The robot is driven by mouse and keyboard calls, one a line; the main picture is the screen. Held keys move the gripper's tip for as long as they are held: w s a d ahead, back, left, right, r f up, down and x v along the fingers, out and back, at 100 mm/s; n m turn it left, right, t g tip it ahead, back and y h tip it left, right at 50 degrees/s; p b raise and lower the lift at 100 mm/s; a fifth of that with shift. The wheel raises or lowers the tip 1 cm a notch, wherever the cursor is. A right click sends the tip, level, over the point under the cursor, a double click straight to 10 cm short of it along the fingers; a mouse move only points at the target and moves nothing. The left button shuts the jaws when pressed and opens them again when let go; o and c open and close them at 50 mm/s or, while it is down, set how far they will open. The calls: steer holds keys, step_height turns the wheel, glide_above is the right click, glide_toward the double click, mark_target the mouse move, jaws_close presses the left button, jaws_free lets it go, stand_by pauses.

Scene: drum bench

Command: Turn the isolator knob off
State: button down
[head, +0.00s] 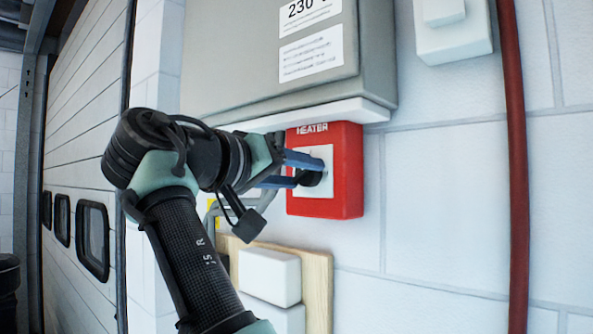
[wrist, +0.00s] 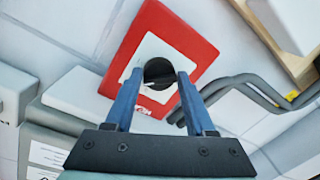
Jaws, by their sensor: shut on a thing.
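The isolator is a red box (head: 344,180) marked HEATER with a white plate, fixed on the wall under a grey cabinet. Its black round knob (head: 310,177) sits on the white plate, partly hidden by my fingers in the head view. In the wrist view the knob (wrist: 158,72) lies between the fingertips, and the red box (wrist: 190,33) is behind it. My gripper (head: 316,172) has its two blue fingers closed on the knob; it also shows in the wrist view (wrist: 160,78). I cannot tell the knob's pointer direction clearly.
The grey cabinet (head: 240,60) with a 230 V label hangs just above. A wooden board (head: 318,285) with white boxes (head: 270,277) is below. Grey bent cables (wrist: 240,85) run beside the isolator. A red pipe (head: 515,150) runs down the wall at right.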

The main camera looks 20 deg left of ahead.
steer(key=n, duration=0.1)
steer(key=n+p, duration=0.1)
steer(key=n, duration=0.2)
steer(key=shift+r, duration=0.25)
steer(key=shift+a+r+n+g+h+p, duration=0.1)
steer(key=shift+n+g+h+p, duration=0.3)
steer(key=shift+n+p, duration=1.45)
steer(key=shift+n+b, duration=0.75)
steer(key=shift+n, duration=0.1)
steer(key=c, duration=0.6)
jaws_free()
steer(key=o, duration=0.3)
steer(key=shift+f, duration=0.2)
